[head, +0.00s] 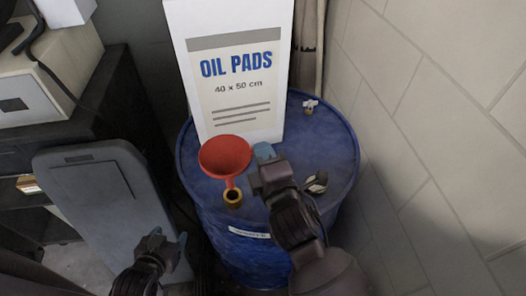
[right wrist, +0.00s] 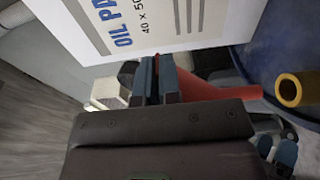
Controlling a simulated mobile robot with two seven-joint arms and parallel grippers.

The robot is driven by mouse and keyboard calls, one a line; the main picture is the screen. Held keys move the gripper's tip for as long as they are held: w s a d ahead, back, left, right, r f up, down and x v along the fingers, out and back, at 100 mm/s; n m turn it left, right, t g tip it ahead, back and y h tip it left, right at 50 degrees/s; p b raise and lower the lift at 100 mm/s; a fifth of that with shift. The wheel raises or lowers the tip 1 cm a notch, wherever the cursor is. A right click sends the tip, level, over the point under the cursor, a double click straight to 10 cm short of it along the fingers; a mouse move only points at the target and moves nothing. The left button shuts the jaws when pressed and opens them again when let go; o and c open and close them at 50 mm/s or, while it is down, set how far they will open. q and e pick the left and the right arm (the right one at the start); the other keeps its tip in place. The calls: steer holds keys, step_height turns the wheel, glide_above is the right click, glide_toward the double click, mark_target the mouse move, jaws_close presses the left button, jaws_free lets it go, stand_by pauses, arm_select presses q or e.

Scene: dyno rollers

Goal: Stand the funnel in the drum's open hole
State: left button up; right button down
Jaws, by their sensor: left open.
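The red funnel (head: 225,155) is upright, wide mouth up, above the blue drum (head: 210,215). Its spout points at the brass-rimmed open hole (head: 233,199) near the drum's front left edge. In the right wrist view the spout end of the funnel (right wrist: 215,87) stands just short of the brass ring (right wrist: 289,91), with a small gap. My right gripper (head: 264,153) is at the funnel's right rim, shut on it; red shows between its fingers (right wrist: 158,78). My left gripper (head: 168,242) is open and empty, low and left of the drum.
A white oil pads box (head: 232,65) stands on the drum behind the funnel. A small dark and metal piece (head: 317,182) lies right of my right gripper, and a small fitting (head: 310,105) sits at the back. A grey-blue panel (head: 95,205) stands left; a tiled wall (head: 430,120) bounds the right.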

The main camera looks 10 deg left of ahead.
step_height(320, 180, down, 6)
steer(key=b, duration=0.4)
steer(key=shift+f, duration=0.25)
stand_by(0.3)
stand_by(0.3)
steer(key=c, duration=1.2)
jaws_free()
steer(key=shift+c, duration=0.2)
steer(key=shift+s, duration=0.1)
